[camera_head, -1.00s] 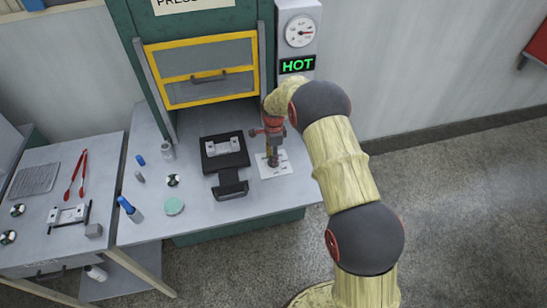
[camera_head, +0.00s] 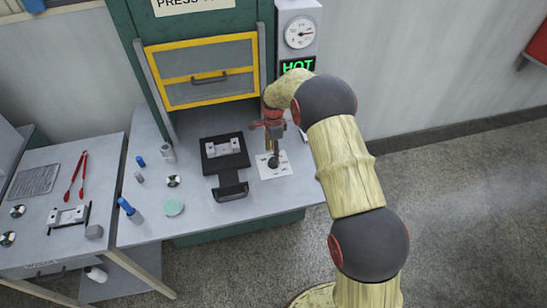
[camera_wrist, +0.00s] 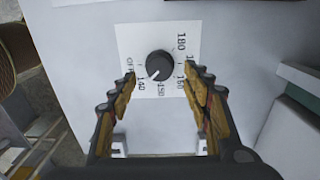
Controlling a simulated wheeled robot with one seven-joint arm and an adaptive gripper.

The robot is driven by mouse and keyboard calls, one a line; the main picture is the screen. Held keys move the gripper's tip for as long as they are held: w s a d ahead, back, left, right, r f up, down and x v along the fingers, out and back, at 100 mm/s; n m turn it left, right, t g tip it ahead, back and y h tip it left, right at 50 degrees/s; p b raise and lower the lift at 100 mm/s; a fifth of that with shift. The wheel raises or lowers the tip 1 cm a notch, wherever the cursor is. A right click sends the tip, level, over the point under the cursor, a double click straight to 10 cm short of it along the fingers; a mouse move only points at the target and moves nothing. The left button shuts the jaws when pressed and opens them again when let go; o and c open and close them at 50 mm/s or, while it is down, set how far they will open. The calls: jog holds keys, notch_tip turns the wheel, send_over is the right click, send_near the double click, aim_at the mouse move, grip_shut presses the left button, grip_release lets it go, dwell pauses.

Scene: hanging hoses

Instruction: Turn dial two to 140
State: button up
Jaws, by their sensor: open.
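The dial (camera_wrist: 159,65) is a round black knob on a white printed plate (camera_wrist: 128,35) with OFF, 140, 150, 160 and 180 marks around it. A small white pointer mark shows on the knob's lower-left side, toward the 140 to 150 side; its exact reading is too small to tell. In the head view the dial (camera_head: 273,162) stands on the right of the bench. My gripper (camera_wrist: 160,76) is open, with its fingers apart on either side of the knob in the wrist view, and nothing between them seems held. It also shows just over the dial in the head view (camera_head: 273,147).
A black press mould (camera_head: 225,145) with a handle sits left of the dial. The press with its yellow-framed door (camera_head: 205,70) stands behind. A gauge (camera_head: 300,33) and a green HOT sign (camera_head: 298,66) are on the post. Small bottles and discs lie farther left.

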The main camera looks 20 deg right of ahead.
notch_tip(320, 180, up, 8)
dwell(0.7)
